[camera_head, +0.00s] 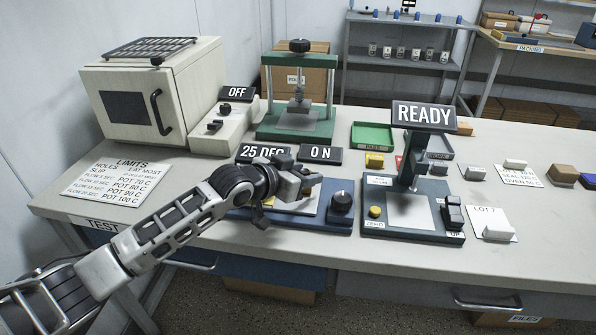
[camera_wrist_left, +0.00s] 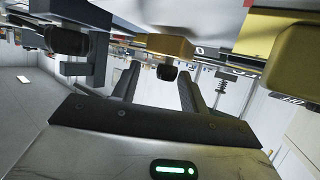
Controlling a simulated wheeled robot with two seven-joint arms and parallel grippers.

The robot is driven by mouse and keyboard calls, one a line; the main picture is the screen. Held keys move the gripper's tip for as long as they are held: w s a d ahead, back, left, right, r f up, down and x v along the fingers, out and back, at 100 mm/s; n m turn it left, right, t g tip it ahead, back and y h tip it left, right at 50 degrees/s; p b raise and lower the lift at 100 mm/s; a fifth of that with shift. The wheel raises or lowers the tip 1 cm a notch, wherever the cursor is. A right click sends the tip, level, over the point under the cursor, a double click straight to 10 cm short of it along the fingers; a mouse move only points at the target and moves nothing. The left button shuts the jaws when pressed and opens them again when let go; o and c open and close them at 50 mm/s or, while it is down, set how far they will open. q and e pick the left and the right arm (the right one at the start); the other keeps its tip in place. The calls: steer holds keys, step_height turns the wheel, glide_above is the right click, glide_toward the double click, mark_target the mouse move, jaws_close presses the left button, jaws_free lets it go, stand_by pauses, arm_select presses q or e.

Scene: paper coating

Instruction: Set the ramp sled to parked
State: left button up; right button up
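My left gripper (camera_head: 312,184) is over the blue-based unit (camera_head: 325,226) behind which the "25 DEG" and "ON" signs stand. In the left wrist view its two fingers (camera_wrist_left: 157,90) stand apart with nothing seen held between them. The gripper covers much of the unit's pale plate. The wrist view shows a yellow block with a black knob (camera_wrist_left: 167,72) beyond the fingers, and a larger yellow block (camera_wrist_left: 290,58) at the upper right. I cannot tell which part is the ramp sled. My right gripper is not in view.
A black dial (camera_head: 342,202) is on the unit's right end. A green press (camera_head: 297,120) and a beige oven (camera_head: 140,100) stand behind. The table's front left area is mostly clear.

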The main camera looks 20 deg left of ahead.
arm_select(q)
steer(key=shift+a, duration=0.1)
steer(key=shift+s+a+r, duration=0.1)
steer(key=shift+s, duration=0.05)
steer(key=v, duration=1.5)
steer(key=shift+s+b, duration=0.2)
steer(key=shift+b, duration=0.1)
steer(key=s+d+f+n+g+y, duration=0.2)
steer(key=s+f+g+y, duration=0.15)
steer(key=s+f, duration=0.65)
steer(key=s+d+f+n+g+y, duration=0.15)
steer(key=s+f+g, duration=0.45)
steer(key=s, duration=0.7)
steer(key=w+d+f+m+t+h, duration=0.1)
steer(key=w+d+f+t+h, duration=0.1)
steer(key=w+d+f+t, duration=0.4)
steer(key=shift+w+f+t, duration=0.35)
steer(key=shift+f+t, duration=0.5)
steer(key=shift+f, duration=0.25)
